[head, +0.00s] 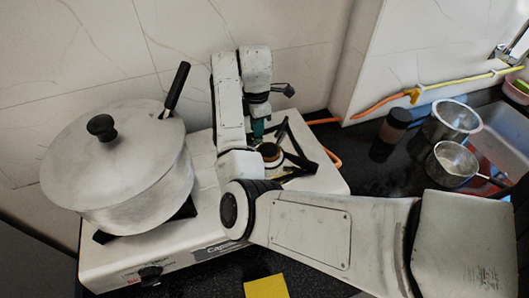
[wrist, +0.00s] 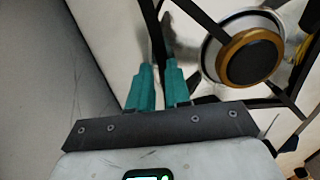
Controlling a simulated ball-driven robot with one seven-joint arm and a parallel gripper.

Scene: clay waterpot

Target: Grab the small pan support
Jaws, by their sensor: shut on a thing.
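The pan support (head: 304,160) is a black metal frame of thin bars around the right burner of the white gas stove. In the wrist view its dark bars (wrist: 200,16) pass around the round burner cap. My gripper (head: 258,132) reaches down at the burner's back left side. In the wrist view my gripper (wrist: 158,48) has teal fingers with dark tips close together, shut on a bar of the support. The exact contact is small and partly hidden by the fingers. The support appears level around the burner.
A large lidded pot (head: 135,170) stands on the left burner, its black handle (head: 178,86) rising near my arm. The tiled wall is close behind. An orange hose (head: 375,106) runs behind.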

